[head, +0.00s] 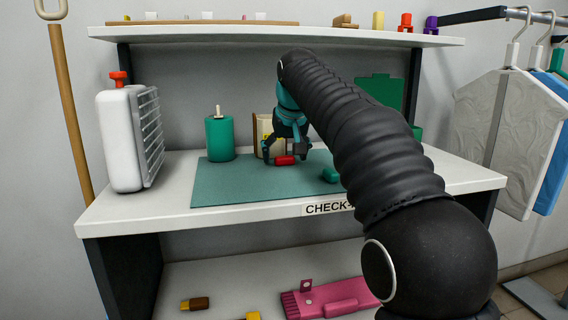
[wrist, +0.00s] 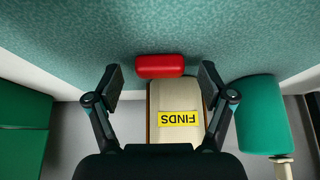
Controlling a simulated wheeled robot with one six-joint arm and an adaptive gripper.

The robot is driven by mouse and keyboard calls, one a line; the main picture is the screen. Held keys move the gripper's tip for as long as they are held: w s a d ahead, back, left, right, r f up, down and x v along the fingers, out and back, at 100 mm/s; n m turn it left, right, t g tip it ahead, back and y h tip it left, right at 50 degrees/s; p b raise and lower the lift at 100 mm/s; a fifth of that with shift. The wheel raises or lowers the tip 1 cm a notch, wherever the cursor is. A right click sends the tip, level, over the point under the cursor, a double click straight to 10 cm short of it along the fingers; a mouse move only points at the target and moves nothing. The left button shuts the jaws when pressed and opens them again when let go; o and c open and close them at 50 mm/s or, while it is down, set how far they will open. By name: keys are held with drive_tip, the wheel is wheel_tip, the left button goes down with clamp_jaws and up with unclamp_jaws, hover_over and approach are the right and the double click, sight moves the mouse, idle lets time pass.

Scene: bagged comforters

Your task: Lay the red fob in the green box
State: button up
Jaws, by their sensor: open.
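The red fob (head: 284,160) lies on the teal mat, just under my gripper (head: 287,154) in the head view. In the wrist view the red fob (wrist: 160,66) sits between and slightly beyond the two spread fingertips of my gripper (wrist: 161,78), with a gap on each side. My gripper is open and empty. A green box (head: 416,132) with a raised panel, perhaps its lid (head: 380,92), stands at the back right of the counter, largely hidden by my arm. A green surface at the left of the wrist view (wrist: 24,112) is likely part of it.
A beige holder labelled FINDS (wrist: 178,105) stands right by the fob. A green cylinder (head: 220,139) stands left of it. A small green piece (head: 331,174) lies on the mat (head: 225,187). A white heater-like unit (head: 122,140) is far left. The mat's left front is clear.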

drive_tip(key=c, duration=1.1)
drive_tip(key=shift+r, duration=0.1)
